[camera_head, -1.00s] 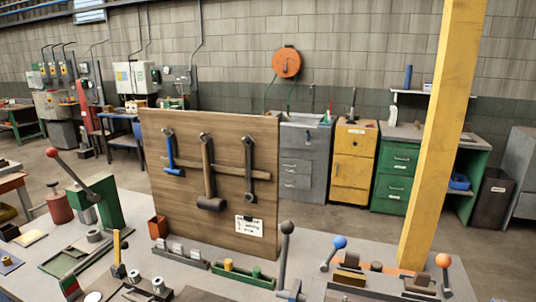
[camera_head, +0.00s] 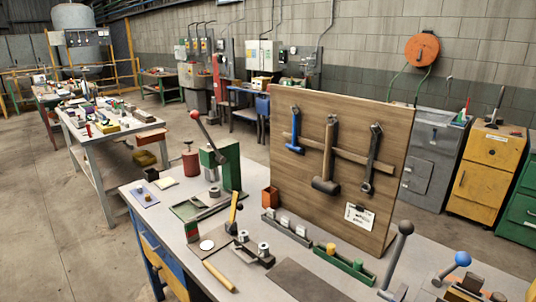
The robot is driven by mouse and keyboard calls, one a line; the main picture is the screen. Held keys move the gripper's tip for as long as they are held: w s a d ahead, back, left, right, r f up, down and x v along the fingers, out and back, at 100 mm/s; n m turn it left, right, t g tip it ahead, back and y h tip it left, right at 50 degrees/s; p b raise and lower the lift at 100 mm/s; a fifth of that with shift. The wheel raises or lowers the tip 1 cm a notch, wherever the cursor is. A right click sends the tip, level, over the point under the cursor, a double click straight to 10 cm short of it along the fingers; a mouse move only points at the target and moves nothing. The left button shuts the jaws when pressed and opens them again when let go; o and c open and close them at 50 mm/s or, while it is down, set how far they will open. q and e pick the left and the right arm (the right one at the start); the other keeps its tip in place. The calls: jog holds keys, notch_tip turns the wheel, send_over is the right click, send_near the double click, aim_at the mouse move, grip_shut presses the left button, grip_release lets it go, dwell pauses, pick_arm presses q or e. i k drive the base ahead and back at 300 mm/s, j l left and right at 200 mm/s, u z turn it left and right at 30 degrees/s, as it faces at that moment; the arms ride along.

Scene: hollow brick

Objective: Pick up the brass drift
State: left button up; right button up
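A short yellowish rod that looks like the brass drift (camera_head: 218,275) lies flat on the grey workbench (camera_head: 140,197) near its front edge. It lies in front of a round white disc (camera_head: 207,245) and to the left of a dark flat plate (camera_head: 305,282). Nothing covers it. Neither of my grippers shows in the head view.
A yellow-handled tool (camera_head: 233,212) stands upright behind the rod, beside a block with metal cylinders (camera_head: 263,252). A green press (camera_head: 222,165) with a red-knobbed lever stands at the back left. A wooden tool board (camera_head: 290,120) rises behind. Levers with ball knobs (camera_head: 403,228) stand right.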

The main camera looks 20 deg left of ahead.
aim_at(232, 287)
jog(key=u, duration=1.2)
